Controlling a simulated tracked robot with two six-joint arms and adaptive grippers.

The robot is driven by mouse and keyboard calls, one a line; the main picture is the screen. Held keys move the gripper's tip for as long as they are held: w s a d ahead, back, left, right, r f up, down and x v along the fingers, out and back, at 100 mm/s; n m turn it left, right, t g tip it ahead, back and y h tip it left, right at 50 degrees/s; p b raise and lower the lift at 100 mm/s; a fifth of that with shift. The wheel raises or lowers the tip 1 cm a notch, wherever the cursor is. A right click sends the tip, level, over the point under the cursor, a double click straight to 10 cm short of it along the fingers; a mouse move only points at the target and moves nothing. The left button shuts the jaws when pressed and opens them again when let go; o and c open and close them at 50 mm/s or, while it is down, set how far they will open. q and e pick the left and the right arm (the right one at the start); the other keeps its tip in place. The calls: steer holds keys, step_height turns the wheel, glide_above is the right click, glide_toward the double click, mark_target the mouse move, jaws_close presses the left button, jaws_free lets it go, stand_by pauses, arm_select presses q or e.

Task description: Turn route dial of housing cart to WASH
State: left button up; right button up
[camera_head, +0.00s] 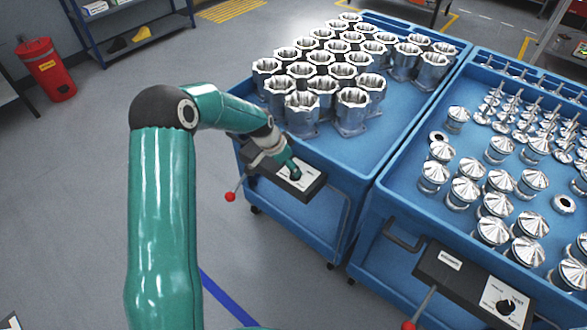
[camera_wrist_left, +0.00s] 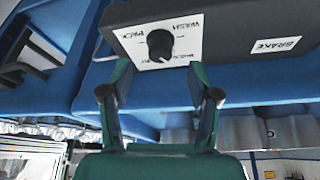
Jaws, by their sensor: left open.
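The housing cart (camera_head: 345,165) is a blue cart filled with shiny machined housings (camera_head: 302,112). A dark control box (camera_head: 310,188) hangs on its front edge. My left gripper (camera_head: 294,174) is at the box; in the wrist view the gripper (camera_wrist_left: 160,72) is open, fingers apart, with the dial just beyond and between the fingertips. My right gripper is not in view.
A lever with a red ball (camera_head: 230,197) sticks out left of the box, and a BRAKE label (camera_wrist_left: 275,45) shows. A second blue cart (camera_head: 385,200) with metal parts and its own dial (camera_head: 506,307) stands close at right. Grey floor is open at left.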

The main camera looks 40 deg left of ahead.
arm_select(q)
steer(key=x, duration=0.5)
steer(key=shift+a+p, duration=0.1)
steer(key=shift+p, duration=0.25)
steer(key=c, duration=1.1)
steer(key=shift+c, duration=0.2)
